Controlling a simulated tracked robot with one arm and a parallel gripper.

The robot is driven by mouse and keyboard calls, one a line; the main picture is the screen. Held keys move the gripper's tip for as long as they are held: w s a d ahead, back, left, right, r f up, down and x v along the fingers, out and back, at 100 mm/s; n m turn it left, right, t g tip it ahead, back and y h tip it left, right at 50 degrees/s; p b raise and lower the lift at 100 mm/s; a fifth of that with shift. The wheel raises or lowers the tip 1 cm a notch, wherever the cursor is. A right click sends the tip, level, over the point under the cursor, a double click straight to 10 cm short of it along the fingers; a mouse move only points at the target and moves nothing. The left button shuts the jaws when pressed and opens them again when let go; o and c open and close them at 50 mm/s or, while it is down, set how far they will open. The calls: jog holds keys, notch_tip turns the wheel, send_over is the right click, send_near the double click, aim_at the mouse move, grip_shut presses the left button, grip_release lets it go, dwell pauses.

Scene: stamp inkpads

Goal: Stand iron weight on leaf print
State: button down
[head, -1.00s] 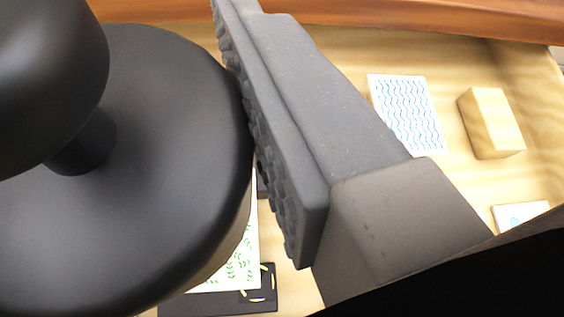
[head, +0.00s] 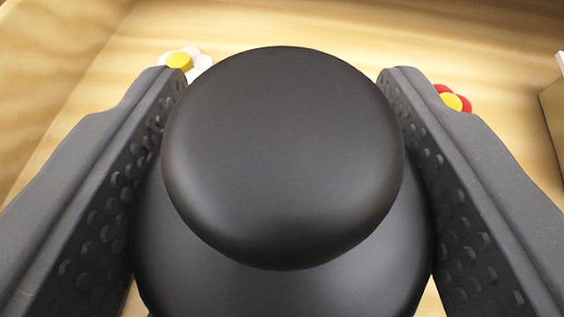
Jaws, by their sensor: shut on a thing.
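The iron weight (head: 283,160) is black and smooth, with a round knob above a wider round body, and fills the middle of the head view. My gripper (head: 282,85) is shut on it, with one dark, dimpled finger on the left side and one on the right. The weight's underside and whatever lies directly beneath it are hidden. The leaf print is not visible now.
A white flower-shaped piece with a yellow centre (head: 180,61) shows beyond the left finger. A red one with a yellow centre (head: 452,102) shows beyond the right finger. A wooden wall (head: 50,70) runs along the left. Bare wood surface (head: 300,25) lies beyond the weight.

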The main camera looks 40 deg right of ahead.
jog(key=c, duration=0.6)
grip_release()
jog(key=p+v, duration=0.1)
jog(key=v, duration=1.1)
jog(key=shift+p, duration=0.4)
